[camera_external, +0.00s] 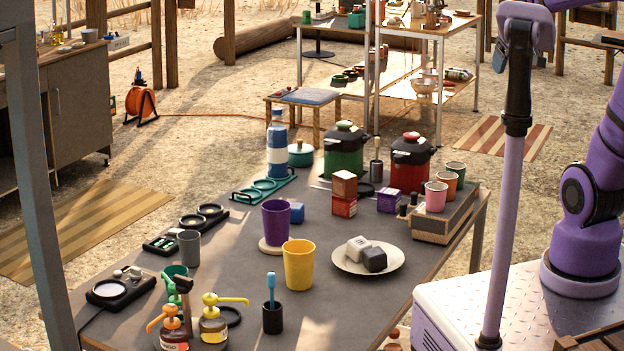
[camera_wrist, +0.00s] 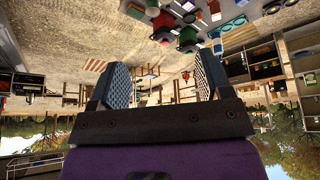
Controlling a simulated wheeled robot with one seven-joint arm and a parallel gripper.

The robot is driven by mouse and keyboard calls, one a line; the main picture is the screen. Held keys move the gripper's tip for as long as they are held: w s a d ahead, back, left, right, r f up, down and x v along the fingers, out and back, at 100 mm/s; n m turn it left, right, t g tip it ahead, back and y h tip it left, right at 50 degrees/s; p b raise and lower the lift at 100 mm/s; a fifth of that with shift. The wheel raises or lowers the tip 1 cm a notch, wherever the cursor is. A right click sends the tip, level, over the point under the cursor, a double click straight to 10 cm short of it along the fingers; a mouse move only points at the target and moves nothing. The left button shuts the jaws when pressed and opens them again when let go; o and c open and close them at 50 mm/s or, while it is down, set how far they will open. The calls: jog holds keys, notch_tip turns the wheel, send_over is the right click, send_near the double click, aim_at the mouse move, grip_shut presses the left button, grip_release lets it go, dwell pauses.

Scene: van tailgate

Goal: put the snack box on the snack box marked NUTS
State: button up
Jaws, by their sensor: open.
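Several small boxes stand on the dark table (camera_external: 230,262) in the external view. A brown box (camera_external: 344,183) sits on top of a red box (camera_external: 344,207) with pale lettering. The lettering is too small to read, so I cannot tell which box is marked NUTS. My gripper (camera_wrist: 163,80) is open and empty in the wrist view, its fingers wide apart and away from the table.
A green pot (camera_external: 343,152) and a red pot (camera_external: 411,165) stand behind the boxes. A plate (camera_external: 340,262) with two blocks, a yellow cup (camera_external: 299,265) and a purple cup (camera_external: 276,222) stand in front. Cups on a wooden stand (camera_external: 440,222) are at right.

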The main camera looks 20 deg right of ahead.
jog(key=s+d+f+m, duration=0.1)
jog(key=s+d+f, duration=0.1)
jog(key=s, duration=1)
jog(key=shift+s+d, duration=0.2)
jog(key=shift+d, duration=0.05)
dwell(0.4)
